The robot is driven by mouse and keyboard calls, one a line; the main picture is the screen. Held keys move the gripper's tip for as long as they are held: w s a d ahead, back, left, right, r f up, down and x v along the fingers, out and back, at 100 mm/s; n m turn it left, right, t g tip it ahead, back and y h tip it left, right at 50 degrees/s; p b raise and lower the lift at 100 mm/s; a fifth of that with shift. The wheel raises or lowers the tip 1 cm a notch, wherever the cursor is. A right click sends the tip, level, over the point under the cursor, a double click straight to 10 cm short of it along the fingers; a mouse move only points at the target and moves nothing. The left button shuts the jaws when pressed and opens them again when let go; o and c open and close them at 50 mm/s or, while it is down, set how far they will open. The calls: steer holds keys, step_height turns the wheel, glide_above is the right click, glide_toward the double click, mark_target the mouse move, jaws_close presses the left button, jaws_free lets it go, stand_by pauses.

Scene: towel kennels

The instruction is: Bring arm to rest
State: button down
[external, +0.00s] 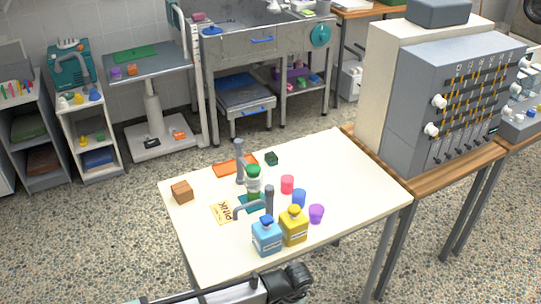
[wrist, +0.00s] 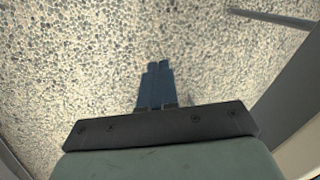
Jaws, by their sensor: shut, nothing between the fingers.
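My gripper (wrist: 159,66) shows in the wrist view with its two dark blue fingers pressed together and nothing between them. It points at the speckled floor, clear of any object. In the external view my arm shows only at the bottom edge, in front of the table; the gripper's fingers cannot be made out there. The cream table (external: 350,185) stands just beyond the arm.
The table holds a blue bottle (external: 267,238), a yellow bottle (external: 293,228), pink (external: 287,184), blue (external: 299,198) and purple (external: 316,213) cups, a brown block (external: 182,191), an orange tray (external: 228,168) and grey posts. A large grey cabinet (external: 425,105) stands at right.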

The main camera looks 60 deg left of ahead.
steer(key=s+f+m+g, duration=0.1)
steer(key=s+f+m, duration=0.1)
steer(key=s+f, duration=1.1)
steer(key=s+d+f+m+g, duration=0.1)
steer(key=s+f, duration=0.3)
steer(key=s, duration=0.8)
steer(key=s+f+m+g+h, duration=0.1)
steer(key=s+f, duration=0.4)
steer(key=s, duration=0.8)
steer(key=s+d+f+m+g+h, duration=0.1)
steer(key=s+f, duration=0.4)
steer(key=s, duration=0.7)
steer(key=shift+s+d+g, duration=0.3)
steer(key=shift+d+g, duration=0.05)
steer(key=shift+g, duration=0.35)
steer(key=c, duration=1.8)
jaws_free()
steer(key=shift+r, duration=0.1)
steer(key=shift+c, duration=0.2)
